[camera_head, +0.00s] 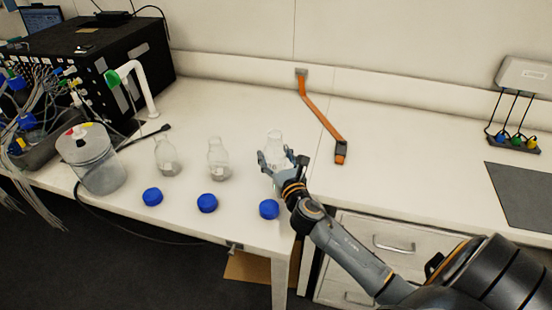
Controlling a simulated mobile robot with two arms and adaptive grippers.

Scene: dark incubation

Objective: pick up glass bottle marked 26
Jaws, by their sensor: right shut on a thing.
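Three clear glass bottles stand in a row on the white table. The left bottle (168,158) and the middle bottle (218,160) stand free, each with grey matter at the bottom. The right bottle (275,139) is at my right gripper (274,163), which is shut on it; fingers hide its lower part. I cannot read the number 26 on any bottle, and I cannot tell whether the held bottle is off the table. My left gripper is not in view.
Blue caps (207,203) lie in front of the bottles near the table edge. A clear lidded container (97,165) and black equipment (110,55) with cables stand left. An orange strap-like bar (322,118) lies behind right. The right counter is mostly clear.

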